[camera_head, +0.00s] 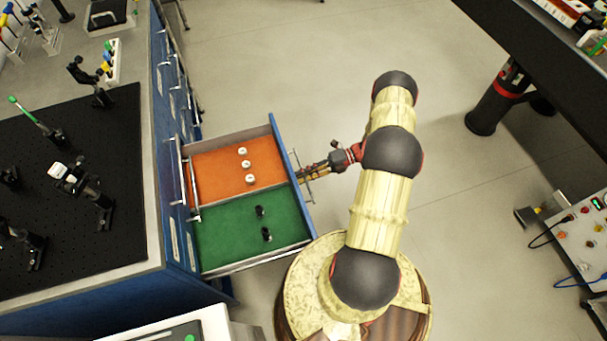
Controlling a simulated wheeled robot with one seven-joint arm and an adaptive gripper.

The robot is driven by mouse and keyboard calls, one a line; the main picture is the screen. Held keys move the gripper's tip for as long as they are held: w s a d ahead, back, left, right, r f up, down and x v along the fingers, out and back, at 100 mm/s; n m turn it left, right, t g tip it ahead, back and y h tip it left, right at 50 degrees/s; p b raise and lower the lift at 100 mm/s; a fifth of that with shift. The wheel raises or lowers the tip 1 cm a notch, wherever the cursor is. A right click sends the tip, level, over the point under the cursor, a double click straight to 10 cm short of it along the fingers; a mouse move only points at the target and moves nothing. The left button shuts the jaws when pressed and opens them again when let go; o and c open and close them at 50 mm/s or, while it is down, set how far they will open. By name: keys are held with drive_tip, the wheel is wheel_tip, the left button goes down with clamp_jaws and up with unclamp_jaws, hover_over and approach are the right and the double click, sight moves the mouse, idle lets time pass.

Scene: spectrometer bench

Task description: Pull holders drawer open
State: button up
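The drawer (281,152) stands pulled out from the blue cabinet (164,110) on the left. Its front is blue, and its inside has an orange compartment (212,172) and a green compartment (222,229). Several small white round pieces (243,151) lie in the orange part, and two small black pieces (260,210) lie in the green part. A thin bar handle (311,193) runs along the drawer's front. My gripper (306,172) is at this handle, its fingertips reaching the bar. The view is too small to tell whether the fingers are closed on it.
A black breadboard (105,125) with optical mounts covers the bench top above the cabinet. My base stands close to the drawer's near right corner. The floor (270,60) behind the drawer is clear. A dark table (545,50) and an instrument box (580,235) stand at the right.

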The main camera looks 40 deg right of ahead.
drive_tip(key=v, duration=1.2)
idle(0.6)
